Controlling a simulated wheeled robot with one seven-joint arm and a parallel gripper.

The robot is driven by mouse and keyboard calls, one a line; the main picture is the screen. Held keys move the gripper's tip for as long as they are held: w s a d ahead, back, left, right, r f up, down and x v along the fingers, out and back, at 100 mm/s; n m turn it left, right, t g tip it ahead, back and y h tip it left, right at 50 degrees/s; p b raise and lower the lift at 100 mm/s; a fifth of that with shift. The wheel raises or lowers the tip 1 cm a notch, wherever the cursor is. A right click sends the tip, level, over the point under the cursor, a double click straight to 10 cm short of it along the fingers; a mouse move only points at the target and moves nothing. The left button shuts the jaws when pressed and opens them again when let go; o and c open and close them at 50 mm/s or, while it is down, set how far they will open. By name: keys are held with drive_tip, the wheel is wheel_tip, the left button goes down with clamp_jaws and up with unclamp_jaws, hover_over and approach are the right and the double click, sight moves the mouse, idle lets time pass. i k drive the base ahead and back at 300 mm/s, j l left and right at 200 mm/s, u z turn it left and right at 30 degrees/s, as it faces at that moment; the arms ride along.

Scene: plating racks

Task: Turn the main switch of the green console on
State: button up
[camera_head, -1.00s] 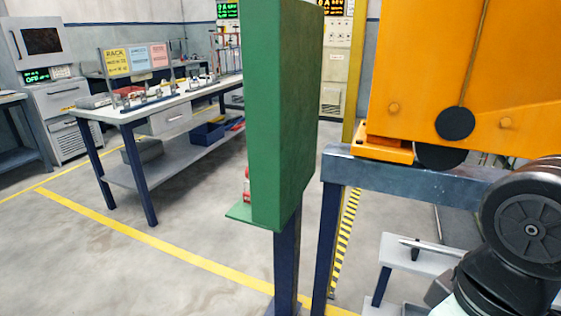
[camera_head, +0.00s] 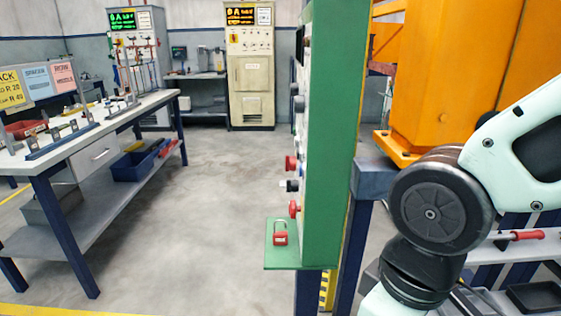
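The green console (camera_head: 331,140) stands upright on a dark blue post, seen nearly edge-on. Its control face points left, and red, black and blue knobs and buttons stick out of it. A red knob (camera_head: 291,163) and a black knob (camera_head: 291,186) are among them; I cannot tell which control is the main switch or how it is set. A red padlock (camera_head: 280,237) is on the small green shelf (camera_head: 282,259) at the console's foot. My arm shows at the right, close to the console's right side. My gripper is outside the picture.
A long workbench (camera_head: 90,133) with racks and coloured signs stands at the left, a blue bin (camera_head: 137,165) on its lower shelf. An orange machine (camera_head: 440,75) stands behind the console at the right. Cabinets with displays (camera_head: 250,80) line the back. Open floor lies between.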

sight(290, 162)
drive_tip(key=j+z, duration=0.15)
drive_tip(key=j, duration=0.8)
drive_tip(key=i+j, duration=0.25)
drive_tip(key=j, duration=0.2)
drive_tip(key=i+j, duration=0.25)
drive_tip(key=j, duration=0.15)
drive_tip(key=i+j, duration=0.25)
drive_tip(key=j, duration=0.2)
